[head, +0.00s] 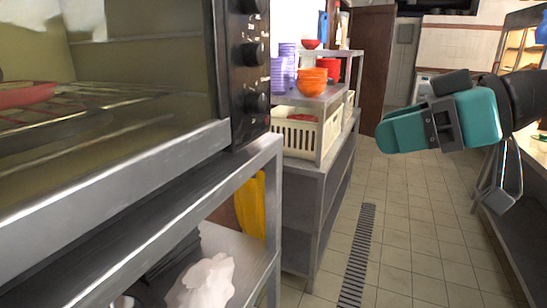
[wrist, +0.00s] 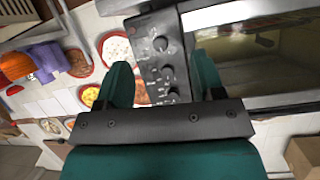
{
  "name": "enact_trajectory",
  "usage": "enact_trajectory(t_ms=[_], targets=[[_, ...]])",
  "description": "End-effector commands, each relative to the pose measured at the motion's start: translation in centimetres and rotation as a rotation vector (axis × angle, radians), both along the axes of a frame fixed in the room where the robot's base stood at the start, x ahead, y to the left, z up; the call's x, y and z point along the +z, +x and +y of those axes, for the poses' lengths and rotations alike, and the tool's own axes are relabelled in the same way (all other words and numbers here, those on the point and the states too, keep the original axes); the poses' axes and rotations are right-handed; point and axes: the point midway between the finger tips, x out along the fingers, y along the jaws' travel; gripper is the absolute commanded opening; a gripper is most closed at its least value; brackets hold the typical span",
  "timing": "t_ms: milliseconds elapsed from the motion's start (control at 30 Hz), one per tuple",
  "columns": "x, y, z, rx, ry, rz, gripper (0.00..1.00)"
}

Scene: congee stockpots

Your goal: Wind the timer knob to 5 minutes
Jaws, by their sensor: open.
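An oven (head: 110,80) stands at the left in the head view. Its dark control panel (head: 240,70) carries a column of black knobs, with a lower knob (head: 256,102), a middle knob (head: 254,52) and a top knob cut by the frame edge. I cannot read which is the timer. In the wrist view three knobs show: one near the top (wrist: 160,43), a middle one (wrist: 167,72) and one near the gripper body (wrist: 173,95). My teal gripper (head: 384,132) is open and empty, apart from the panel. In the wrist view its fingers (wrist: 162,62) straddle the panel.
A metal shelf stands beyond the oven, with orange bowls (head: 312,82), purple cups (head: 278,75) and a cream crate (head: 296,134). The wrist view shows several bowls of food, one white (wrist: 116,48). A counter (head: 520,195) runs along the right.

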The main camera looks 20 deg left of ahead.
Motion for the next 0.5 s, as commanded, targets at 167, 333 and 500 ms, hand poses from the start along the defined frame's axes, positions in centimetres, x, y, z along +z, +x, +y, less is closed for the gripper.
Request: enact_trajectory(t_ms=[167,333,500], targets=[[-1.2,3.6,1.3,0.109,0.256,-0.211,0.62],[-0.2,4.5,1.4,0.148,0.370,-0.301,0.62],[0.4,4.6,2.9,0.157,0.388,-0.314,0.62]])
